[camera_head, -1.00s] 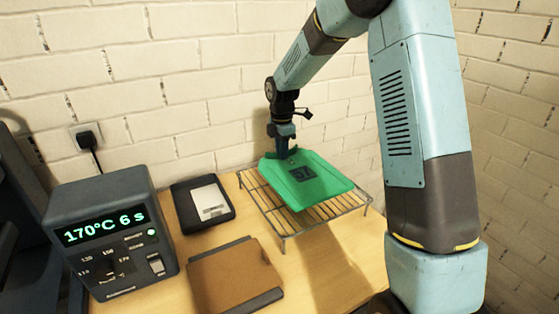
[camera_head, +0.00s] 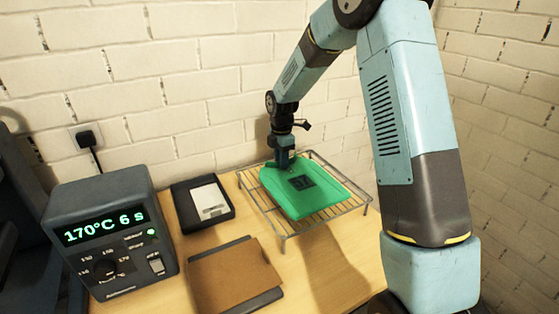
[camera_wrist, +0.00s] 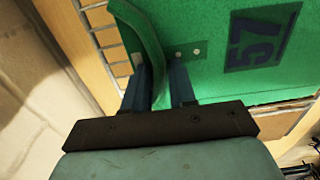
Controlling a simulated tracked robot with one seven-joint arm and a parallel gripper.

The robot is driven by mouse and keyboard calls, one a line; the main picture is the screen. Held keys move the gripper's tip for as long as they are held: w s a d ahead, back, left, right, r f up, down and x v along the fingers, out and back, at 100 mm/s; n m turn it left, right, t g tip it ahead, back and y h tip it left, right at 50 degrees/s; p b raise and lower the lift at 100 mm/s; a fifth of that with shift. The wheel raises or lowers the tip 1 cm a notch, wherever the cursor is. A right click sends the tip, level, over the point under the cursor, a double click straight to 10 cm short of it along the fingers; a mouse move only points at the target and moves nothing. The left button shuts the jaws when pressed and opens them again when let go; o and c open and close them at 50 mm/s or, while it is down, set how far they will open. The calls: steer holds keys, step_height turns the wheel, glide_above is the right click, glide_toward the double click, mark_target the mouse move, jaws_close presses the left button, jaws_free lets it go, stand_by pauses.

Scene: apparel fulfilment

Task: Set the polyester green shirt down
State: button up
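The green shirt (camera_head: 310,193), a folded green piece with a dark "57" patch, lies on the wire rack (camera_head: 283,237). It looks almost level, and its back left edge is at my gripper (camera_head: 284,168). In the wrist view the shirt (camera_wrist: 210,20) fills the upper right. A raised flap of its edge runs down between the two fingers of my gripper (camera_wrist: 162,85).
The rack stands on a wooden table (camera_head: 190,260) by a brick wall. Left of it are a dark scale-like device (camera_head: 205,203), a brown pad (camera_head: 235,275) and a control box (camera_head: 110,235) reading 170°C 6 s. The table front right of the pad is clear.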

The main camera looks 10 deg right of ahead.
steer(key=shift+o, duration=1.2)
steer(key=shift+r, duration=0.1)
step_height(320, 180, up, 11)
steer(key=s+d+r+m+t, duration=0.1)
steer(key=s+d+r+m, duration=0.4)
steer(key=s+r, duration=0.35)
steer(key=s+d+r+m+t, duration=0.1)
steer(key=s+d+r+m, duration=0.1)
steer(key=s+m, duration=0.4)
steer(key=s+d+r+m+t, duration=0.2)
steer(key=s+d+m, duration=0.2)
steer(key=s, duration=0.9)
steer(key=s+d+r+m+t, duration=0.1)
steer(key=s+d+r+m, duration=0.1)
steer(key=s+m, duration=0.5)
steer(key=s+d, duration=0.1)
steer(key=s, duration=0.2)
steer(key=shift+d+m+t, duration=0.3)
steer(key=shift+d, duration=0.05)
steer(key=shift+w, duration=0.1)
